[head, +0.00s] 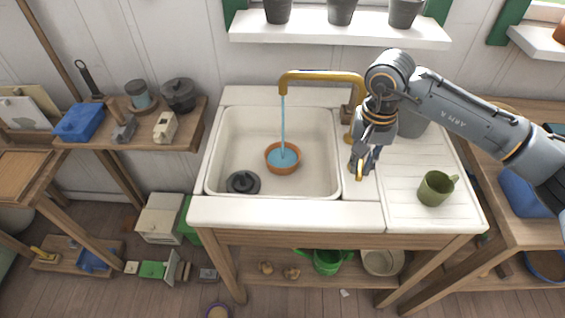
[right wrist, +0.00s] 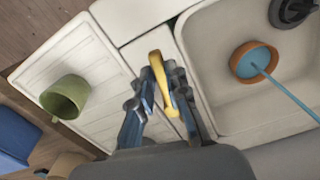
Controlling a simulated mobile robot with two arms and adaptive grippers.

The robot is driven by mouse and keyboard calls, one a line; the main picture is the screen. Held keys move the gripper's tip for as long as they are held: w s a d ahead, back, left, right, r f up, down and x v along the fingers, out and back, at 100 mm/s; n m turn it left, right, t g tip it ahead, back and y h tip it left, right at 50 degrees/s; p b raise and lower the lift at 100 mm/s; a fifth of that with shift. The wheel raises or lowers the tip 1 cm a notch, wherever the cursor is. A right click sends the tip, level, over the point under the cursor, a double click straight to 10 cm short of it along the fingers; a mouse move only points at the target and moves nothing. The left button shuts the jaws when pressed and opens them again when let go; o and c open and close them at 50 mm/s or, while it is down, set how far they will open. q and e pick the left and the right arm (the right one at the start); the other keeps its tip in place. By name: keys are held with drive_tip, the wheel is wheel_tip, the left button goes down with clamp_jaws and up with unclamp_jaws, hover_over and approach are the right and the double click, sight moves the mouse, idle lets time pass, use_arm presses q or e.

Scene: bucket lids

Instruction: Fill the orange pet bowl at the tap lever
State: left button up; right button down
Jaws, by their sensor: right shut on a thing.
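The orange pet bowl (head: 282,160) stands upright on the floor of the white sink, under the brass tap (head: 320,77). A blue stream runs from the spout into it, and blue water shows inside the bowl. It also shows in the right wrist view (right wrist: 251,62). My right gripper (head: 362,168) is at the sink's right rim, shut on the yellow tap lever (right wrist: 161,78), which lies between its fingers in the right wrist view. The lower part of the lever is hidden by the fingers. My left gripper is not in view.
A dark round plug (head: 243,182) lies in the sink (head: 213,150) left of the bowl. A green mug (head: 436,188) stands on the draining board at right. A shelf (head: 190,138) with a blue box and pots is at left.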

drive_tip(key=shift+s+d+f+n, duration=0.1)
drive_tip(key=shift+d+f+n, duration=0.1)
drive_tip(key=shift+n, duration=0.1)
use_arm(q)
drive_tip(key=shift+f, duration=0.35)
use_arm(e)
drive_tip(key=shift+r, duration=0.1)
drive_tip(key=shift+d+f+n+b, duration=0.2)
drive_tip(key=shift+d+n+b, duration=0.15)
drive_tip(key=shift+n+b, duration=0.4)
drive_tip(key=shift+r, duration=0.2)
drive_tip(key=c, duration=0.5)
unclamp_jaws()
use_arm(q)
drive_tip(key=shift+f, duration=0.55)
use_arm(e)
drive_tip(key=shift+r, duration=0.1)
drive_tip(key=shift+r, duration=0.1)
